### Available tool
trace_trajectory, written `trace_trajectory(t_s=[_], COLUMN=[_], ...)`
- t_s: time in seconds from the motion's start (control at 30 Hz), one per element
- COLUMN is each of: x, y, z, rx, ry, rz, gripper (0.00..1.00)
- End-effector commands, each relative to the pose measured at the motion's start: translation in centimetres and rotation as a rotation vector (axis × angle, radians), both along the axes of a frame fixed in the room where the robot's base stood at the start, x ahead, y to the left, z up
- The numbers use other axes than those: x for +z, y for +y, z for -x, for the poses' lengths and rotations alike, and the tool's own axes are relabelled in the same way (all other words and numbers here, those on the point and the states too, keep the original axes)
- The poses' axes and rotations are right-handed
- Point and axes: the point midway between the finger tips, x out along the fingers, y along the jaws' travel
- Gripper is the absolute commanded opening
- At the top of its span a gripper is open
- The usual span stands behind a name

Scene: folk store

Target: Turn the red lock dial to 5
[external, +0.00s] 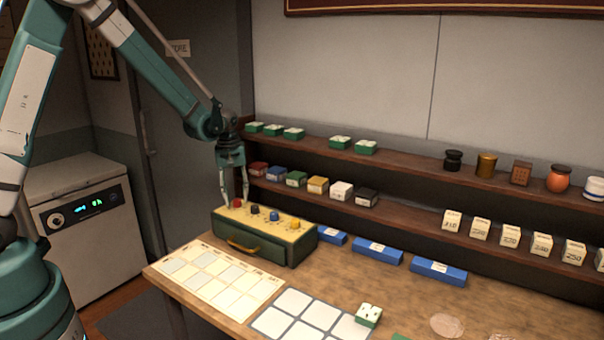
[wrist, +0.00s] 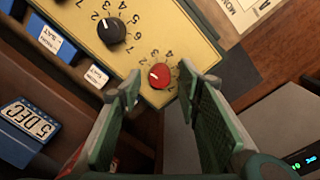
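The red lock dial (wrist: 160,75) sits on the yellow top of a green lock box (external: 265,252). A white pointer line on it points toward the left in the wrist view; the printed digits around it are too small to read surely. In the external view the red dial (external: 238,204) is at the box's left end. My gripper (external: 235,203) is over that end, pointing down. In the wrist view my gripper (wrist: 160,88) is open, its green-padded fingers spread to either side of the red dial, with a gap visible. Whether they are level with the dial is unclear.
A black dial (external: 255,210), a blue dial (external: 274,216) and a yellow dial (external: 294,225) stand in line beside the red one. Shelves with small boxes run behind. A card sheet (external: 215,283) lies in front, and blue blocks (external: 377,251) lie right.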

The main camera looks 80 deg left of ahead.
Motion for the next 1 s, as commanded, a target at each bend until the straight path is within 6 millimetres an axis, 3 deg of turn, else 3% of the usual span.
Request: trace_trajectory(t_s=[0.5, 0.73, 1.0], x=[-0.99, -0.98, -1.0], y=[0.0, 0.0, 0.01], z=[-0.05, -0.04, -0.04], rx=[0.0, 0.0, -0.008], ry=[0.0, 0.0, 0.0], rz=[0.0, 0.0, 0.0], gripper=[0.34, 0.07, 0.07])
